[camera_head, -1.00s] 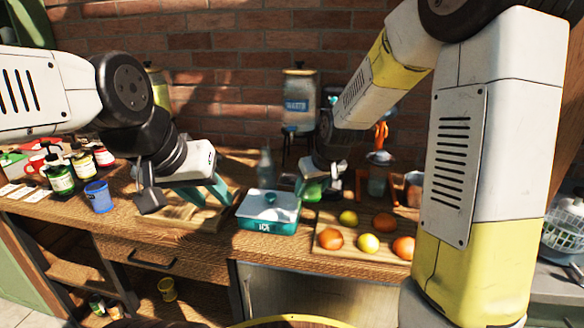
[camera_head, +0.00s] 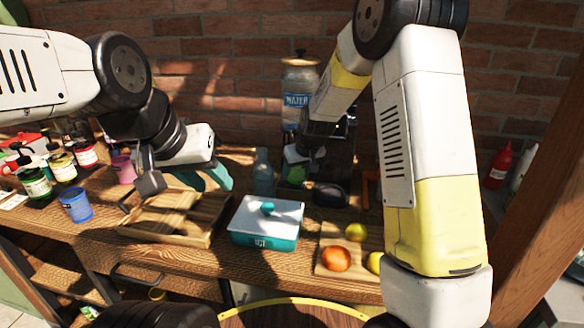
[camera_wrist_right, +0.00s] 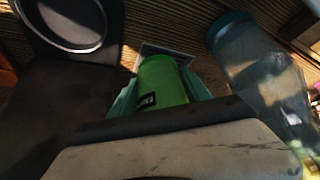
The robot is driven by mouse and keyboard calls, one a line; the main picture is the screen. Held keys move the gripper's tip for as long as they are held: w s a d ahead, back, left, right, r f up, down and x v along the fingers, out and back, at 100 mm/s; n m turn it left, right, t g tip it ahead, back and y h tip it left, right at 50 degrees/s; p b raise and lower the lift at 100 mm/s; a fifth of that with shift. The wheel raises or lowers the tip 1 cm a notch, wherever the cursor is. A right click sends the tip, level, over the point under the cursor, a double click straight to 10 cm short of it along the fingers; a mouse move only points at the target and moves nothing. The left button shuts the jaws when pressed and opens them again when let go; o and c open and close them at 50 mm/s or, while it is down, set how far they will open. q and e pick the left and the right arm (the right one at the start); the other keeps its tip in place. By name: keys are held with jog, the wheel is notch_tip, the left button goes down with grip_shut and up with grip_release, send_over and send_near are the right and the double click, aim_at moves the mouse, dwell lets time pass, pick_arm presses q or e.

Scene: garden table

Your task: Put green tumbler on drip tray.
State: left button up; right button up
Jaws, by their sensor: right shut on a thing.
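The green tumbler (camera_wrist_right: 162,82) is upright or nearly so between the teal fingers of my right gripper (camera_wrist_right: 160,95) in the right wrist view. In the head view the tumbler (camera_head: 294,156) shows partly behind my right wrist, low in front of the water dispenser (camera_head: 299,92). A pale square edge (camera_wrist_right: 165,52) shows just beyond the tumbler in the wrist view; it may be the drip tray, and I cannot tell whether the tumbler touches it. My left gripper (camera_head: 202,181) is open and empty above the wooden tray.
A clear blue bottle (camera_head: 264,175) stands close left of the tumbler; it is large in the wrist view (camera_wrist_right: 262,80). The teal ice box (camera_head: 266,222), wooden tray (camera_head: 165,228) and fruit board (camera_head: 330,262) are in front.

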aim_at(292, 173)
jog(key=w+f, duration=0.1)
jog(key=w+a+f, duration=0.1)
jog(key=w, duration=0.1)
jog(key=shift+w+a+f, duration=0.3)
jog(key=shift+w+f, duration=0.05)
jog(key=shift+f, duration=0.05)
jog(key=o, duration=1.4)
jog(key=shift+f, duration=0.15)
